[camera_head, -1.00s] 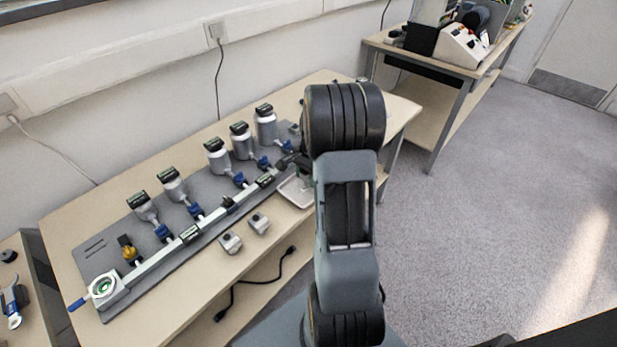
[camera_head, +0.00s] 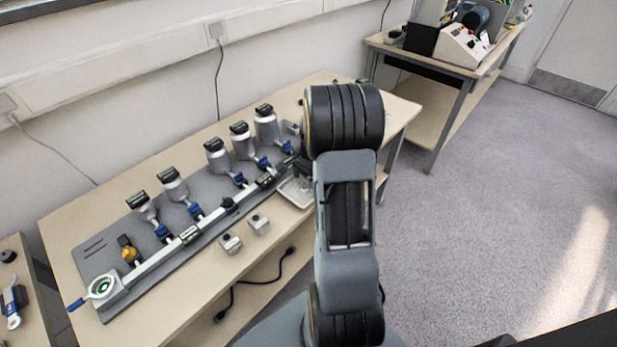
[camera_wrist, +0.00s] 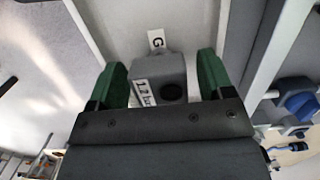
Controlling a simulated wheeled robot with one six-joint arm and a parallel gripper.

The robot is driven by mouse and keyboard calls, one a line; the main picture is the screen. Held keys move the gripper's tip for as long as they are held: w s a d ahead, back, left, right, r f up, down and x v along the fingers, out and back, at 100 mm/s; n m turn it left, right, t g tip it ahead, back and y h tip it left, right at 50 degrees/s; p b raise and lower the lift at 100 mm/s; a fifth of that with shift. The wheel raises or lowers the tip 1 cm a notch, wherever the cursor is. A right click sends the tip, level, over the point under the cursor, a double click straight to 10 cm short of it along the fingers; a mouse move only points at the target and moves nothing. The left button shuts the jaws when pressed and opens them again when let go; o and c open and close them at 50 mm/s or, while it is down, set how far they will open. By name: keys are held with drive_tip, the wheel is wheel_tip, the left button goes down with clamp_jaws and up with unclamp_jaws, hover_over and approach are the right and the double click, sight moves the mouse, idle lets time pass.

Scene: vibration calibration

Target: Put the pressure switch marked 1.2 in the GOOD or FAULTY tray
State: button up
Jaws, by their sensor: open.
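The grey pressure switch marked 1.2 bar (camera_wrist: 160,68) shows in the wrist view, its white label on the left and a dark round opening facing me. It appears to sit in a pale tray (camera_wrist: 112,22). My gripper (camera_wrist: 163,78) is open, with one green finger on each side of the switch and narrow gaps visible. In the head view, the white tray (camera_head: 294,192) is partly hidden by my arm, and the switch cannot be made out.
Two small grey switches (camera_head: 230,243) (camera_head: 259,222) stand on the wooden table (camera_head: 190,290) in front of the manifold pipe (camera_head: 155,262). Several canisters with dark gauges line the grey mat (camera_head: 100,245). A second bench (camera_head: 440,70) stands at the back right.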

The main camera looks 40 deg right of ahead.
wheel_tip(320, 180, up, 12)
drive_tip(key=p, duration=0.2)
drive_tip(key=s+a+r+n+t, duration=0.1)
drive_tip(key=s+a+n, duration=0.5)
drive_tip(key=a+n, duration=0.2)
drive_tip(key=s+a+r+n+t+h, duration=0.1)
drive_tip(key=s+a+n, duration=0.5)
drive_tip(key=a, duration=0.6)
drive_tip(key=shift+a+r+n+t, duration=0.3)
drive_tip(key=shift+n+t, duration=0.3)
drive_tip(key=shift+n, duration=0.4)
wheel_tip(320, 180, up, 10)
drive_tip(key=p, duration=0.8)
drive_tip(key=shift+a+t, duration=0.2)
drive_tip(key=shift+t, duration=0.1)
drive_tip(key=shift+f, duration=0.1)
